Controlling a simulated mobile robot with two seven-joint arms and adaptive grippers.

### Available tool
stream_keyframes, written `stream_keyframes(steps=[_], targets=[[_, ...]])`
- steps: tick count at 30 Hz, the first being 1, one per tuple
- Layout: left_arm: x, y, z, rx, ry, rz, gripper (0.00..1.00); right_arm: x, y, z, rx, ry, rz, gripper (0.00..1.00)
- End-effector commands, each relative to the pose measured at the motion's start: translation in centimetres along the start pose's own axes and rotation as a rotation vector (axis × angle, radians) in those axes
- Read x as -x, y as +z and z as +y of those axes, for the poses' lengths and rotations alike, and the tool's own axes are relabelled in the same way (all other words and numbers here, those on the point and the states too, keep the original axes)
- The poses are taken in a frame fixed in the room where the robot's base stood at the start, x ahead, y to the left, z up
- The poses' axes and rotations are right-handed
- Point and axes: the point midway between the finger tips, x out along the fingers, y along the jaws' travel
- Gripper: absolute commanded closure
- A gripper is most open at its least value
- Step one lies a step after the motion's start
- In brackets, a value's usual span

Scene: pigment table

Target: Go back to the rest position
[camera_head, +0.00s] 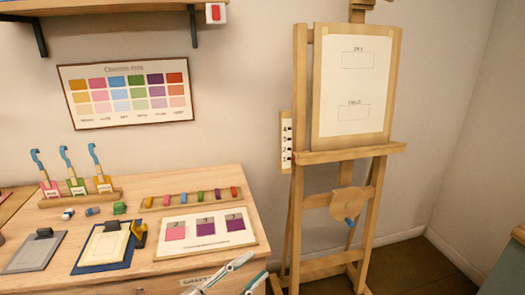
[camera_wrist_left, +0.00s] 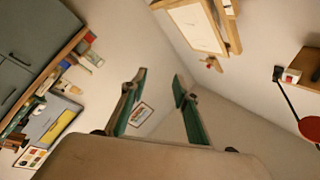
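My left gripper (camera_head: 258,264) shows at the bottom edge of the head view, in front of the wooden table's (camera_head: 150,272) front right corner. Only its pale fingers show there. In the left wrist view its two green-backed fingers (camera_wrist_left: 158,82) stand apart with nothing between them, so it is open and empty. My right gripper is in neither view.
The table bears a white board with three colour squares (camera_head: 244,238), a blue-edged pad (camera_head: 79,268), a grey board (camera_head: 22,266) and a rack with several blue-handled tools (camera_head: 78,196). An easel (camera_head: 297,225) with a white sheet (camera_head: 355,85) stands to the right.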

Motion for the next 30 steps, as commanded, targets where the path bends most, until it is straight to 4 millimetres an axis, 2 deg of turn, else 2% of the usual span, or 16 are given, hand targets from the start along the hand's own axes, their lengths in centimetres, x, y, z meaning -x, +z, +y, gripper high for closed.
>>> stream_keyframes(steps=[1,5,6,8,9,12,15,18,21,23,30], targets=[[1.7,2.1,0.6,0.078,-0.052,-0.097,0.70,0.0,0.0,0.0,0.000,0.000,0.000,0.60],[7.3,7.8,2.7,0.256,-0.156,-0.362,0.70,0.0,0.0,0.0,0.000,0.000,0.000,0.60],[9.4,9.3,3.7,0.309,-0.179,-0.444,0.70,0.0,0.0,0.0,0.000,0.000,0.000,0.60],[12.6,11.3,5.5,0.382,-0.204,-0.559,0.70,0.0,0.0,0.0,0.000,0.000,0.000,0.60],[14.8,12.4,6.8,0.429,-0.215,-0.633,0.70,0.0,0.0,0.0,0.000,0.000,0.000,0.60],[20.2,14.2,10.2,0.537,-0.233,-0.800,0.70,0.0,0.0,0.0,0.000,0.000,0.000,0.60],[24.7,15.0,13.3,0.622,-0.236,-0.932,0.70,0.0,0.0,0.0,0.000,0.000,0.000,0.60],[28.0,15.2,15.5,0.682,-0.234,-1.022,0.70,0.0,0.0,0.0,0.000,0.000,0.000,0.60],[29.9,15.1,16.8,0.717,-0.230,-1.073,0.70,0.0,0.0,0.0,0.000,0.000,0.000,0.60],[30.4,15.1,17.2,0.728,-0.230,-1.088,0.70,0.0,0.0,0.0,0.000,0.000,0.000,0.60],[30.5,15.1,17.2,0.729,-0.229,-1.091,0.70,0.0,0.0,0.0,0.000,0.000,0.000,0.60]])
